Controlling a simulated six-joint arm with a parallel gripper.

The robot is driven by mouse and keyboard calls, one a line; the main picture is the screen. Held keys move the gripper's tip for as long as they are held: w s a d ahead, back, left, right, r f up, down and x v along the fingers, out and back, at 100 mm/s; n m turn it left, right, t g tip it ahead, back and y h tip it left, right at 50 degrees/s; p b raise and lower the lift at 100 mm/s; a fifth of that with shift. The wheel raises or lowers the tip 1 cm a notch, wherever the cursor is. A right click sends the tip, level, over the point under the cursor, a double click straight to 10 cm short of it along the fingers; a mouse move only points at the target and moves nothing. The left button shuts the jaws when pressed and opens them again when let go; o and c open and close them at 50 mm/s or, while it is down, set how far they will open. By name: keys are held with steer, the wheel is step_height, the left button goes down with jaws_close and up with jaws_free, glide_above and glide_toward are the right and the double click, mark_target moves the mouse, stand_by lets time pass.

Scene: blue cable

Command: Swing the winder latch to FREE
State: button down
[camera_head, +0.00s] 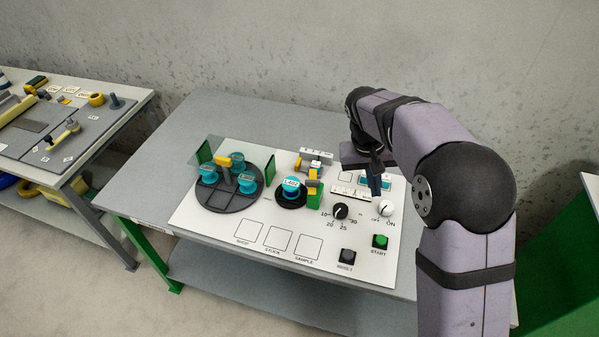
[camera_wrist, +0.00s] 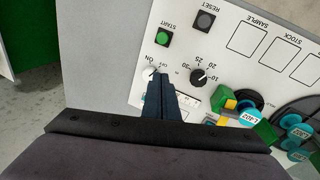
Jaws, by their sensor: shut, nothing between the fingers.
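My gripper (camera_head: 376,188) is shut and empty, pointing down over the right end of the white panel. In the wrist view its closed fingers (camera_wrist: 161,82) appear beside the white ON/OFF knob (camera_wrist: 150,73); I cannot tell whether they touch it. A lever with a yellow end (camera_head: 72,126) lies on a dark plate on the left table, with small white labels near it. It may be the winder latch, but its label text is too small to read. It is far from my gripper and outside the wrist view.
The white panel (camera_head: 262,262) holds a dark round tray (camera_head: 215,203) with several teal spools, a black dial (camera_head: 340,211), a green START button (camera_head: 380,241) and a RESET button (camera_head: 347,256). A floor gap separates this bench from the left table (camera_head: 128,98).

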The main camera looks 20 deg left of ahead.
steer(key=w+a+t+h, duration=0.1)
steer(key=w+a, duration=0.4)
steer(key=a, duration=0.5)
steer(key=t+h, duration=0.1)
steer(key=t, duration=0.2)
glide_toward(310, 174)
steer(key=shift+m, duration=0.4)
steer(key=f, duration=0.2)
steer(key=w+f, duration=0.1)
steer(key=f, duration=0.1)
steer(key=d+f, duration=0.1)
steer(key=shift+w+d+f, duration=0.15)
steer(key=shift+w+f, duration=0.25)
steer(key=shift+d, duration=0.15)
steer(key=shift+w+d+b, duration=0.15)
steer(key=shift+w+b, duration=0.05)
steer(key=shift+b, duration=0.2)
steer(key=shift+w+d+f+b, duration=0.25)
steer(key=shift+d+b, duration=0.05)
steer(key=shift+b, duration=0.55)
steer(key=shift+w+d+r, duration=0.1)
steer(key=shift+d+r, duration=0.05)
steer(key=shift+r, duration=0.1)
steer(key=shift+t, duration=0.3)
